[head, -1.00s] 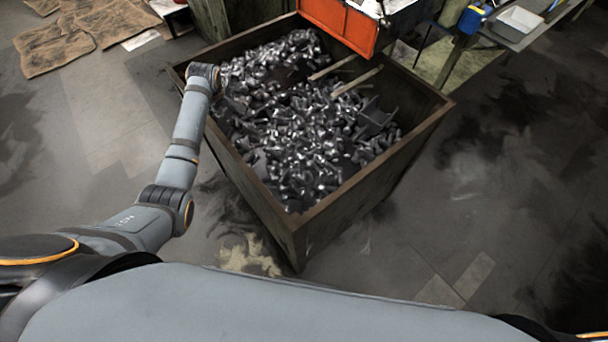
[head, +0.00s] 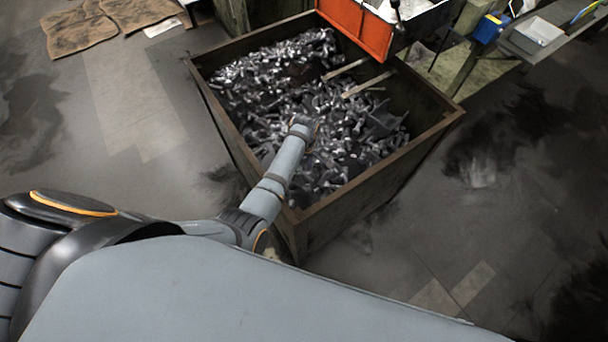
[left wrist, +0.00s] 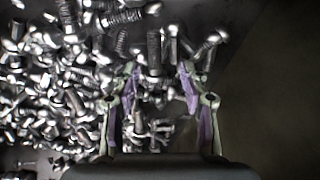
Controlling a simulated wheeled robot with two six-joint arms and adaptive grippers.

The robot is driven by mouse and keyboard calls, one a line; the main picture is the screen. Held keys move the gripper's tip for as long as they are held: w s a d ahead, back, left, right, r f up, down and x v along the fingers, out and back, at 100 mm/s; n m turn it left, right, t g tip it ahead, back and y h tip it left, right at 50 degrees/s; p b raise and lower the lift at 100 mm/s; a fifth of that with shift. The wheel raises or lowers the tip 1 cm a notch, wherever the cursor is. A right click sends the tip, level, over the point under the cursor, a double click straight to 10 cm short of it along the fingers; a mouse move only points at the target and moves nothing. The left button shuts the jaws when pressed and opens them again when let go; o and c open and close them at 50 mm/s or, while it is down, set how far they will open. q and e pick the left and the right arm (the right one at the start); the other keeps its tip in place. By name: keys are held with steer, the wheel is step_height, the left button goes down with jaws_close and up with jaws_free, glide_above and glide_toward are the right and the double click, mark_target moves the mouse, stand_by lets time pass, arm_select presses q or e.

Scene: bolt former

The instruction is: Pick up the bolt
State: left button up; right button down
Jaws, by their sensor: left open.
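Many dark metal bolts lie heaped in the large open bin (head: 237,142) in the head view. My left arm reaches over the bin's near wall, with its wrist above the heap. The left gripper itself is hard to make out there against the bolts. In the left wrist view my left gripper (left wrist: 158,72) is open, its two fingers apart over the bolts. One bolt (left wrist: 154,52) shows between and just beyond the fingertips, shaft pointing up the picture. I cannot tell whether either finger touches it. My right gripper is not in view.
The bin's wall (left wrist: 265,85) is a dark plain area at the right in the left wrist view. Two bars (head: 365,84) lie at the bin's back.

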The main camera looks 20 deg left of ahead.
mark_target(305, 175)
arm_select(q)
steer(key=f, duration=0.3)
steer(key=w+f+b, duration=0.1)
steer(key=f, duration=0.1)
steer(key=shift+a+f, duration=0.1)
steer(key=shift+a, duration=0.25)
jaws_close()
